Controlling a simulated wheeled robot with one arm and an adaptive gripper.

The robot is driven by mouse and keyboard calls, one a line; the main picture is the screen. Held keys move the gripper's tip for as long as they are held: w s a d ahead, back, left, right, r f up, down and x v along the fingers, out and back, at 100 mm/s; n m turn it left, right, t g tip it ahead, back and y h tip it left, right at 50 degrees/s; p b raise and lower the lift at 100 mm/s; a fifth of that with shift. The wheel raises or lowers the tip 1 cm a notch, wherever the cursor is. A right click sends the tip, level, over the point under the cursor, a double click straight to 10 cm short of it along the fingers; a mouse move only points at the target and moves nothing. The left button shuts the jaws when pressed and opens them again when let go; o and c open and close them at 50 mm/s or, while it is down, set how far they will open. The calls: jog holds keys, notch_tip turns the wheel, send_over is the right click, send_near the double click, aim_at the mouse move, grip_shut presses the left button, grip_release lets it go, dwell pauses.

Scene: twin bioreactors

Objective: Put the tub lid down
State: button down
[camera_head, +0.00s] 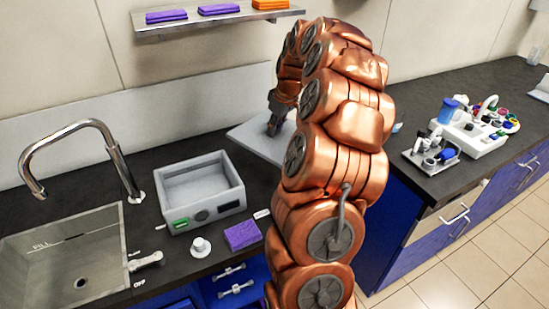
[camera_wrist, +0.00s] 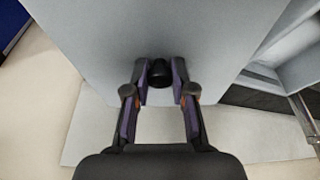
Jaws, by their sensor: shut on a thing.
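The tub lid (camera_head: 246,133) is a flat grey plate behind my arm, to the right of and beyond the open tub; my arm hides part of it. In the wrist view the lid (camera_wrist: 110,35) fills the upper middle, with a black knob (camera_wrist: 160,74) near its lower edge. My gripper (camera_wrist: 160,82) is shut on this knob, one finger on each side. The gripper also shows in the head view (camera_head: 272,127), at the lid. I cannot tell whether the lid touches the counter. The tub (camera_head: 171,211) is a grey box with its top open.
A sink (camera_head: 50,262) with a tap (camera_head: 75,128) is at the left. A purple cloth (camera_head: 242,235) and a white knob-like piece (camera_head: 200,246) lie before the tub. The right counter holds a tool tray (camera_head: 415,158) and a white rack (camera_head: 470,140). A shelf (camera_head: 180,28) hangs above.

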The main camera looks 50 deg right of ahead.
notch_tip(320, 180, down, 12)
jog(key=p, duration=0.4)
jog(key=shift+s+f, duration=0.1)
jog(key=shift+f, duration=0.5)
jog(key=shift+f, duration=0.2)
jog(key=c, duration=1)
grip_release()
jog(key=shift+r, duration=0.1)
jog(key=shift+o, duration=0.2)
